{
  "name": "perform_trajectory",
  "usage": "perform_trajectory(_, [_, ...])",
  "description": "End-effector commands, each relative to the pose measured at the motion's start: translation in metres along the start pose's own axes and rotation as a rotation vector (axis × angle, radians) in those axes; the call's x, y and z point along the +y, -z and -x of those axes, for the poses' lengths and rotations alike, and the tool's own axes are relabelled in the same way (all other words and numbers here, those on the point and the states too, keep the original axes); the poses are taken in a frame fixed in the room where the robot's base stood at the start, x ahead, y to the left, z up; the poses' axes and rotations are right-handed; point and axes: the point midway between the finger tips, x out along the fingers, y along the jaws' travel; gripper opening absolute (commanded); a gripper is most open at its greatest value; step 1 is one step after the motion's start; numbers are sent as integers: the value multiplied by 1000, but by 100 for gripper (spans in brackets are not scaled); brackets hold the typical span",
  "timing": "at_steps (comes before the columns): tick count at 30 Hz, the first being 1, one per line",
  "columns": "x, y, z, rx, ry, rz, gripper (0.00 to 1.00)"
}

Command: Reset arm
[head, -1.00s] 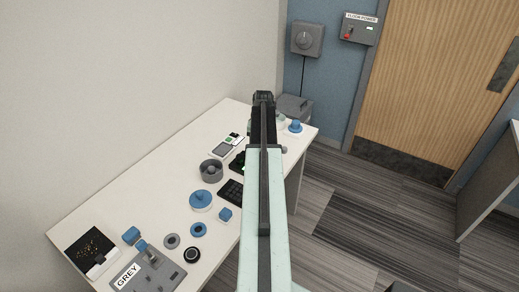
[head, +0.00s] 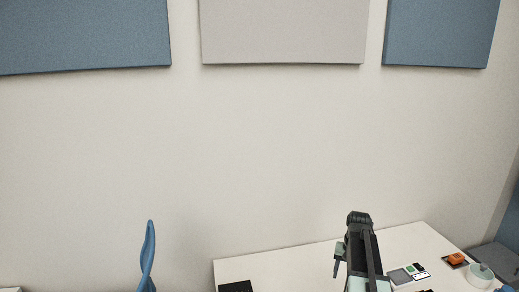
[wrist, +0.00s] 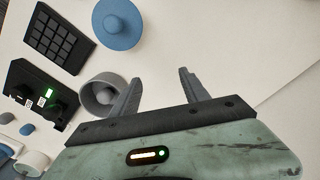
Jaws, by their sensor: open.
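My gripper (wrist: 160,94) is open in the wrist view, its two grey fingers apart with only the white table surface between them. It holds nothing. In the head view my arm reaches up from the bottom right, and the dark end with my gripper (head: 341,262) is over the white table (head: 300,264). In the wrist view a grey ring-shaped holder (wrist: 98,97) lies close to the left finger; I cannot tell whether they touch. A blue round disc with a knob (wrist: 119,22) lies beyond it.
A black keypad (wrist: 51,38) and a dark device with a green light (wrist: 40,92) lie left in the wrist view. In the head view, an orange block (head: 456,258) and a pale round part (head: 480,275) lie right. A blue twisted object (head: 148,258) stands left.

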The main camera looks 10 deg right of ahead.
Motion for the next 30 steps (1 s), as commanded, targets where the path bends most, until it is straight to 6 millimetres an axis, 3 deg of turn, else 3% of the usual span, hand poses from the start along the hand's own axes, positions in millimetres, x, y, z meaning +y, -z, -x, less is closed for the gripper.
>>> perform_trajectory(1, [-46,-22,-2,-3,-2,76,53])
perform_trajectory(6, [-169,-101,-7,-11,-13,317,53])
perform_trajectory(9, [-218,-156,-9,-13,-19,448,53])
perform_trajectory(11, [-237,-186,-10,-14,-23,511,53])
perform_trajectory(13, [-244,-216,-10,-14,-29,566,53])
perform_trajectory(15, [-236,-226,-10,-13,-35,577,53])
perform_trajectory(25, [-230,-228,-10,-12,-40,598,53])
perform_trajectory(26, [-230,-228,-10,-12,-40,598,50])
perform_trajectory(27, [-230,-228,-10,-12,-40,598,39])
perform_trajectory(30, [-230,-227,-10,-12,-40,597,36])
